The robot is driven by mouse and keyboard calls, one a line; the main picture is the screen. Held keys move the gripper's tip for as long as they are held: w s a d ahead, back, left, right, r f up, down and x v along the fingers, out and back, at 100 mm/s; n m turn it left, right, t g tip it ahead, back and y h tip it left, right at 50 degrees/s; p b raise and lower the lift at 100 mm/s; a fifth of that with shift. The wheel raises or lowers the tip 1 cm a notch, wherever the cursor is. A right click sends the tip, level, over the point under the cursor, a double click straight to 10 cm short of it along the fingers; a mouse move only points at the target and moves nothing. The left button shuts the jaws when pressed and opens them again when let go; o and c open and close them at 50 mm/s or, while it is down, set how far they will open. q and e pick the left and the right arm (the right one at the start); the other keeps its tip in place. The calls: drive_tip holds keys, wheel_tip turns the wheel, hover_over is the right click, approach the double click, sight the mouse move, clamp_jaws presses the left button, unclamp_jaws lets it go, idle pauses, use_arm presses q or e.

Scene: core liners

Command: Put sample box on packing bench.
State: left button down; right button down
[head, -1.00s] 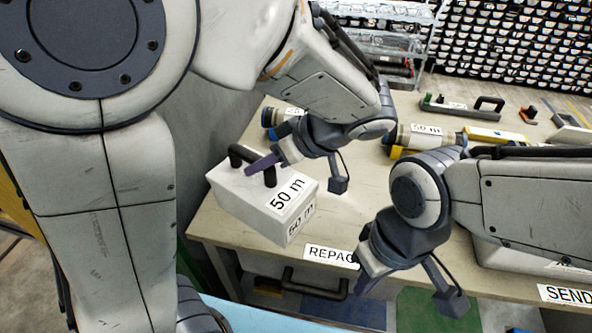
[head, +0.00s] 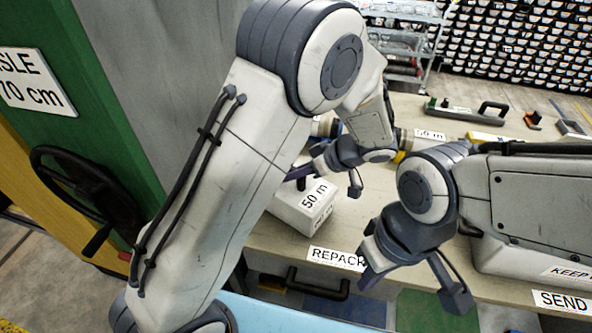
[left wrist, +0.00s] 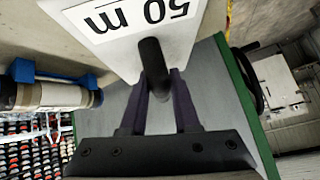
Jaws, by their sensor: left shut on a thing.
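The sample box (head: 300,208) is white with a "50 m" label and a dark handle. It is at the left end of the wooden packing bench (head: 390,205), behind the "REPACK" label; I cannot tell whether it rests on the top or hangs just above. My left gripper (head: 300,177) is shut on the box's handle. In the left wrist view the fingers (left wrist: 160,92) close around the dark handle, with the box (left wrist: 135,35) beyond. My right gripper (head: 412,284) is open and empty in front of the bench's front edge. My left arm hides the bench's left edge.
A core tube (head: 425,138) and a long tool with a handle (head: 470,111) lie farther back on the bench. A "SEND" label (head: 565,301) marks the front right. A green cabinet with a black handwheel (head: 85,195) stands at the left. The middle of the bench top is clear.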

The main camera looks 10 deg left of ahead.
use_arm(q)
drive_tip(key=shift+f, duration=0.1)
drive_tip(key=shift+f, duration=0.2)
drive_tip(key=c, duration=0.6)
unclamp_jaws()
drive_tip(key=shift+c, duration=0.2)
